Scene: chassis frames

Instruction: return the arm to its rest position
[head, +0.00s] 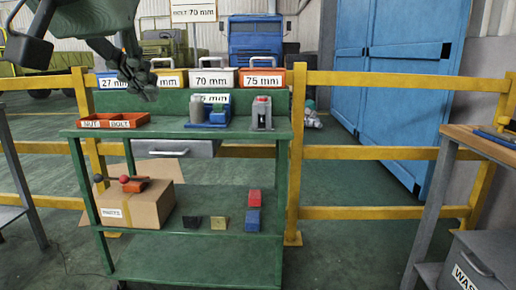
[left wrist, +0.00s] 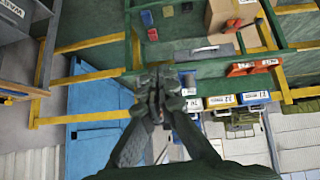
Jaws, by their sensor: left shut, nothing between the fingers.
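My left arm (head: 95,18) comes in at the top left of the head view. Its gripper (head: 150,92) hangs in front of the labelled bins, above the green workbench (head: 165,132). In the left wrist view the gripper (left wrist: 158,78) has its fingers together and holds nothing. My right gripper does not show in either view.
On the bench stand an orange nut-and-bolt tray (head: 114,120), a blue fixture (head: 208,115) and a grey device (head: 262,113). Labelled bins (head: 210,78) line the back. A cardboard box (head: 137,204) sits on the lower shelf. Yellow rails (head: 390,80) run behind. A wooden-topped table (head: 480,140) stands right.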

